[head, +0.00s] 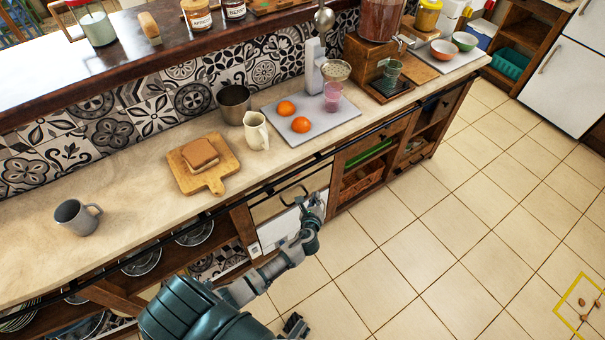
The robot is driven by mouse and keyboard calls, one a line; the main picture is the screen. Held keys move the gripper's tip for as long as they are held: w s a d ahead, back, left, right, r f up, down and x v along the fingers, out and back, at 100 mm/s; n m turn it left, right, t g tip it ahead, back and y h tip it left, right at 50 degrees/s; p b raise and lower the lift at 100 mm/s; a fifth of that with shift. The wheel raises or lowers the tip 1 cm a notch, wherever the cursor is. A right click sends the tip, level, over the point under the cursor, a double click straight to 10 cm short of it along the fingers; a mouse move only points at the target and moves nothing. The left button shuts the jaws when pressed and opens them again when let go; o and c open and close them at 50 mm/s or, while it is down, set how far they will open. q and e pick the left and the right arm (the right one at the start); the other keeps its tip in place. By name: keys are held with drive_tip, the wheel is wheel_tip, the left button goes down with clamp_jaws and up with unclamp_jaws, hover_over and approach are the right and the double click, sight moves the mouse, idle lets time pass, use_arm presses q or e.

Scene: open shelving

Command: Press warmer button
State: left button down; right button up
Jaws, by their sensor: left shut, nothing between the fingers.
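The warmer (270,209) seems to be the metal-fronted, drawer-like unit with a bar handle, built in under the counter. A white panel (275,236) shows below its front. I cannot make out a button; it is too small or hidden behind my gripper. My left gripper (311,203) is shut and empty, in front of the right part of the unit, below the counter edge. I cannot tell whether it touches the front. My left arm comes up from the bottom left and covers part of the white panel.
The counter above holds a sandwich on a wooden board (215,181), a cream pitcher (256,131), a grey mug (77,217) and oranges on a grey board (323,127). Open shelves with a basket (361,178) lie right of the unit. The tiled floor (420,245) is mostly clear.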

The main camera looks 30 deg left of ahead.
use_arm(q)
drive_tip(key=shift+d, duration=0.15)
use_arm(e)
drive_tip(key=shift+w+d, duration=0.1)
drive_tip(key=shift+w, duration=0.1)
drive_tip(key=shift+d, duration=0.1)
use_arm(q)
drive_tip(key=w+a, duration=0.3)
drive_tip(key=a, duration=0.5)
drive_tip(key=shift+w+a+b, duration=0.15)
drive_tip(key=shift+b, duration=0.3)
use_arm(e)
drive_tip(key=shift+w+r, duration=0.2)
drive_tip(key=shift+r, duration=0.4)
drive_tip(key=shift+w+r, duration=0.15)
drive_tip(key=shift+r, duration=0.45)
use_arm(q)
drive_tip(key=shift+a, duration=0.15)
use_arm(e)
drive_tip(key=shift+r, duration=0.1)
use_arm(q)
drive_tip(key=shift+w+a+r, duration=0.1)
drive_tip(key=shift+a, duration=0.15)
use_arm(e)
drive_tip(key=shift+r, duration=0.15)
